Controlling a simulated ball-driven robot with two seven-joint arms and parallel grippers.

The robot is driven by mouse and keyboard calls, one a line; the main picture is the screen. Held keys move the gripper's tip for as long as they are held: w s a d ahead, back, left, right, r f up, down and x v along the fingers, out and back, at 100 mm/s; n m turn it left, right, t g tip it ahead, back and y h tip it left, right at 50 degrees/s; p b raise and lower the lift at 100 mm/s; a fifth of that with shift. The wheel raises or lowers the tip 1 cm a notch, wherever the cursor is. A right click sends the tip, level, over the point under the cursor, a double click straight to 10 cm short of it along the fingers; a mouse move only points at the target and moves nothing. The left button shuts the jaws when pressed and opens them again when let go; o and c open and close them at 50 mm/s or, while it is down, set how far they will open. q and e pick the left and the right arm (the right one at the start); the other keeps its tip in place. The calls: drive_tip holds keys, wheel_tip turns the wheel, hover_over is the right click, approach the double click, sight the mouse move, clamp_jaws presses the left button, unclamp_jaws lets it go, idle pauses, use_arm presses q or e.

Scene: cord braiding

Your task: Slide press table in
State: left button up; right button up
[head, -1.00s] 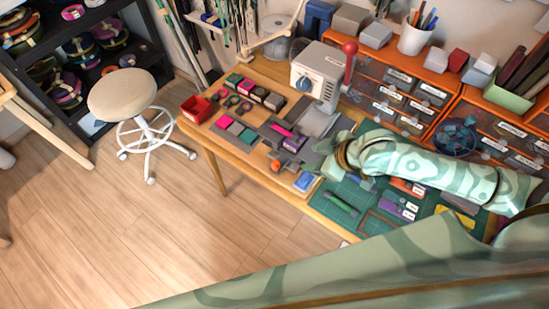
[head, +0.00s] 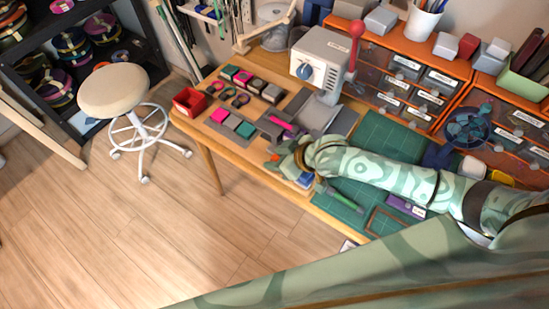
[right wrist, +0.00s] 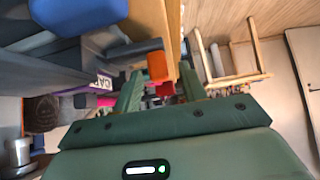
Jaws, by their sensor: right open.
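The press (head: 322,62) is a light grey block with a blue dial and a red-knobbed lever, standing at the back of the wooden table. Grey plates lie before it, and a flat grey slide with a pink piece (head: 283,125) on it reaches toward the front edge. My right gripper (head: 278,160) is open at the front end of this slide. In the right wrist view, an orange block (right wrist: 157,67) on the end of a grey bar (right wrist: 135,50) shows ahead, between the lines of the two fingers (right wrist: 160,90). I cannot tell whether they touch it. My left gripper is not in view.
A red box (head: 190,101) and several coloured blocks (head: 235,122) stand left of the slide. A green cutting mat (head: 385,140) with tools lies to the right, partly under my arm. Orange drawers (head: 410,70) line the back. The floor in front is clear near a stool (head: 113,90).

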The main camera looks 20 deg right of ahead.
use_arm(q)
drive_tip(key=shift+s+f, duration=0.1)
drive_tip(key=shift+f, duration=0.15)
use_arm(e)
drive_tip(key=shift+w+a+f, duration=0.25)
drive_tip(key=shift+w+f, duration=0.1)
drive_tip(key=shift+c, duration=0.3)
